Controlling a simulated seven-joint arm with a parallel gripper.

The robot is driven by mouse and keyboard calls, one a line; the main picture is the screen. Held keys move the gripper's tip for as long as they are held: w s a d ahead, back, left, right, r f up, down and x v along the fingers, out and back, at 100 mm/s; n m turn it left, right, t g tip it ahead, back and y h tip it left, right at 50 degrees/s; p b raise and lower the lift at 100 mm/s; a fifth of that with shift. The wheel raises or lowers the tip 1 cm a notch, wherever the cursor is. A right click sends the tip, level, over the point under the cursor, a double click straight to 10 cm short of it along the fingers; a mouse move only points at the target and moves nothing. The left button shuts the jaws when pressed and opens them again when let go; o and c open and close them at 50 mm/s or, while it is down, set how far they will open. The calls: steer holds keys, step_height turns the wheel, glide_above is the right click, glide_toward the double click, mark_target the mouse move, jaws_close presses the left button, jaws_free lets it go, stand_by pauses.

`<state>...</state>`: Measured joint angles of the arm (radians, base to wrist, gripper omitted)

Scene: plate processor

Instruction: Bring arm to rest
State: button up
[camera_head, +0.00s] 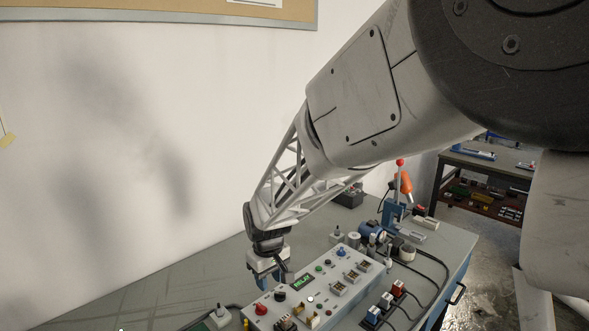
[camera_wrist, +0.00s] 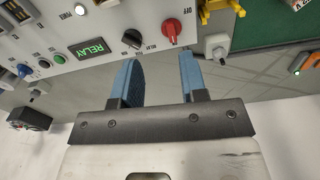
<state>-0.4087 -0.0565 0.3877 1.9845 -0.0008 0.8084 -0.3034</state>
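My gripper (camera_wrist: 162,82) shows in the wrist view with its two blue fingers apart and nothing between them. In the head view my gripper (camera_head: 262,284) hangs at the end of my arm, pointing down beside the left rear edge of the control panel. The control panel (camera_head: 325,270) is a pale box with knobs, buttons and a green RELAY display. It also shows in the wrist view (camera_wrist: 140,20), where a red knob (camera_wrist: 171,32) and a black knob (camera_wrist: 132,38) appear just beyond the fingertips. I cannot tell whether the fingers touch the panel.
The grey workbench (camera_head: 165,285) is clear to the left, along the white wall. A shelf unit (camera_head: 485,170) stands farther right.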

steer(key=s+d+r+m+t, duration=0.1)
steer(key=s+d+r+m, duration=0.1)
steer(key=s+d+r, duration=0.5)
steer(key=s+d+r+m, duration=0.2)
steer(key=s+d+r, duration=0.25)
steer(key=d, duration=0.45)
steer(key=s+d+r+m, duration=0.1)
steer(key=s+d, duration=0.3)
steer(key=s, duration=0.4)
steer(key=s+d+r+m+t, duration=0.1)
steer(key=s+d+m, duration=0.2)
steer(key=s, duration=0.6)
steer(key=shift+d+r, duration=0.15)
steer(key=shift+d, duration=1.1)
steer(key=shift+c, duration=0.3)
